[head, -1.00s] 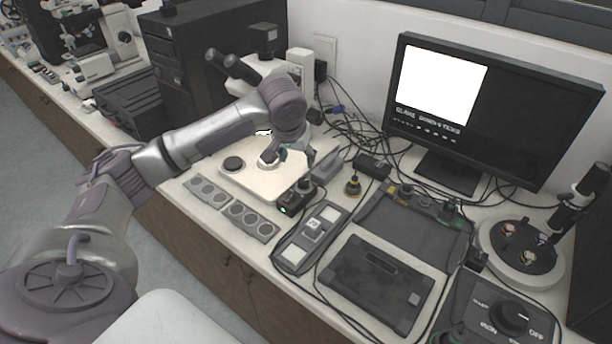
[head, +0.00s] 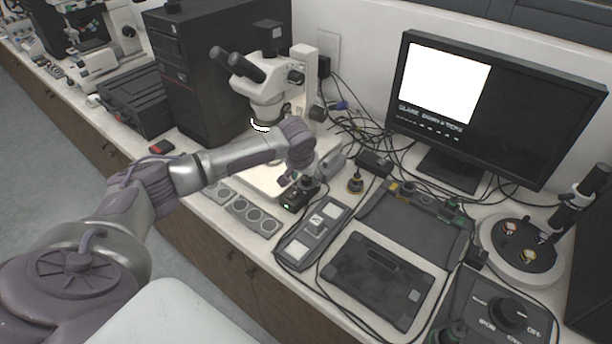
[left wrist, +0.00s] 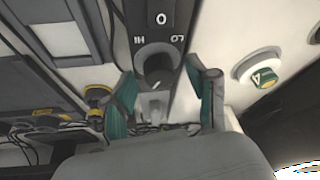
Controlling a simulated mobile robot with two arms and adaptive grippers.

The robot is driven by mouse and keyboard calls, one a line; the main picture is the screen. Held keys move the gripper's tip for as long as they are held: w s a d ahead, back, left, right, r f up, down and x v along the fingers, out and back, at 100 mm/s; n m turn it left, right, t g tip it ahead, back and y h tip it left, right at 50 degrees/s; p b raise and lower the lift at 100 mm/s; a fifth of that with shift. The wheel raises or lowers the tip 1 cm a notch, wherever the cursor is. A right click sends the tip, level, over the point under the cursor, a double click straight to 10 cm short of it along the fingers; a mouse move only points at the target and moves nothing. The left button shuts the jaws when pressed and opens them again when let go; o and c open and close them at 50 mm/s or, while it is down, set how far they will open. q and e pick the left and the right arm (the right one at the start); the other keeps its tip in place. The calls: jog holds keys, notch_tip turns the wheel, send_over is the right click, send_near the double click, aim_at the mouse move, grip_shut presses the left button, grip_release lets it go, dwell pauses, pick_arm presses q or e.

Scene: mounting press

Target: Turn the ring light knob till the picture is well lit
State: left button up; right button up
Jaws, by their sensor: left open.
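The ring light knob (left wrist: 157,62) is dark and round, on a black control box marked HI, 0 and LO. The box (head: 293,203) shows a green lamp in the head view. My left gripper (left wrist: 166,78) is open, its teal-padded fingers to either side of the knob in the wrist view; I cannot tell whether they touch it. In the head view my left wrist hides most of the knob. The ring light (head: 261,127) glows white under the microscope (head: 262,85). The monitor (head: 490,115) shows a blank white picture with "GLARE" text below. My right gripper is not in view.
A grey two-pad panel (head: 312,236), a dark flat case (head: 376,281) and a dial box (head: 500,312) lie right of the control box. Round-welled strips (head: 252,216) lie to its left. Cables run behind, below the monitor.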

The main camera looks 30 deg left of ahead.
pick_arm(q)
jog(key=shift+c, duration=0.2)
grip_shut()
jog(key=shift+d+r+n+p, duration=0.15)
jog(key=shift+n+p, duration=0.35)
jog(key=shift+p, duration=0.35)
jog(key=n+y+p, duration=0.1)
jog(key=n+p, duration=0.1)
jog(key=n+g+p, duration=0.1)
jog(key=n+p, duration=0.1)
jog(key=p, duration=0.1)
jog(key=shift+d+n+y, duration=0.1)
jog(key=shift+n+y, duration=0.3)
jog(key=n+g+p, duration=0.1)
jog(key=n, duration=0.1)
jog(key=shift+w+n+y, duration=0.1)
jog(key=shift+n+y, duration=0.2)
jog(key=shift+w+n+g+y+p, duration=0.1)
jog(key=shift+n+g+y+p, duration=0.45)
jog(key=shift+n, duration=1.15)
jog(key=shift+h, duration=0.25)
jog(key=shift+o, duration=0.2)
grip_release()
